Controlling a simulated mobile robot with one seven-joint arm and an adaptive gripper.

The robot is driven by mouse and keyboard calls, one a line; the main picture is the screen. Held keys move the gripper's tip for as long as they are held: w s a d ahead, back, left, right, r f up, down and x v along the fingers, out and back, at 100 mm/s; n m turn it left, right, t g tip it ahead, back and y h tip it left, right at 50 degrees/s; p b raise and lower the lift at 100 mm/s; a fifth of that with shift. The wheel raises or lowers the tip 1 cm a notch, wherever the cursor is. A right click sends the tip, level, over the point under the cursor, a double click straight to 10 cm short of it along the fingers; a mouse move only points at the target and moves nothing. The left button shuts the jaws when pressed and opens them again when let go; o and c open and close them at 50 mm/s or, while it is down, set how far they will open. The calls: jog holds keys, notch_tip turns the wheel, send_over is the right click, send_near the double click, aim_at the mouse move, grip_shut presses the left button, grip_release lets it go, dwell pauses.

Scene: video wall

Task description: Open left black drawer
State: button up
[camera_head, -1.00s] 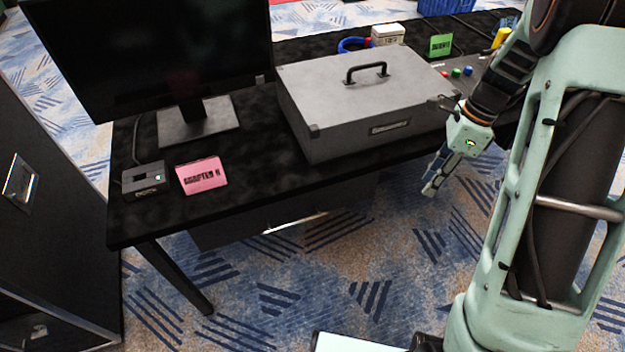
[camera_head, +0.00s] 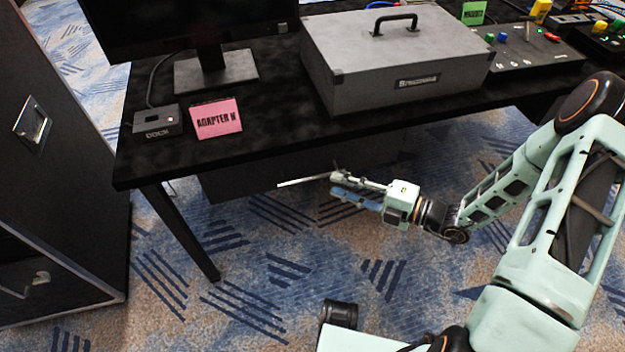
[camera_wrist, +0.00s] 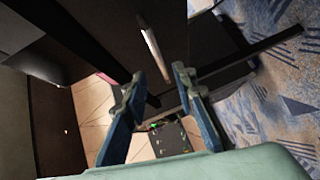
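The black drawer (camera_head: 232,186) hangs under the left part of the desk. Its front looks closed, though the desk's shadow hides much of it. Its thin silver handle (camera_head: 303,182) shows just left of my gripper (camera_head: 335,184), which is below the desk's front edge. In the wrist view, the handle (camera_wrist: 152,48) runs slanted across the dark drawer front (camera_wrist: 112,35). My gripper (camera_wrist: 158,82) has its two blue fingers spread apart, with the handle ahead of the gap. Nothing is between the fingers, and I see no contact with the handle.
The black desk (camera_head: 275,145) carries a monitor (camera_head: 190,20), a grey case (camera_head: 380,60), a small dock (camera_head: 157,121) and a pink card (camera_head: 216,118). A desk leg (camera_head: 180,230) stands left of the drawer. A black cabinet (camera_head: 60,170) stands at far left. Carpet in front is clear.

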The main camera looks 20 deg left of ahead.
aim_at(316, 178)
jog(key=b+x, duration=0.1)
jog(key=x, duration=0.7)
jog(key=shift+a, duration=0.1)
grip_shut()
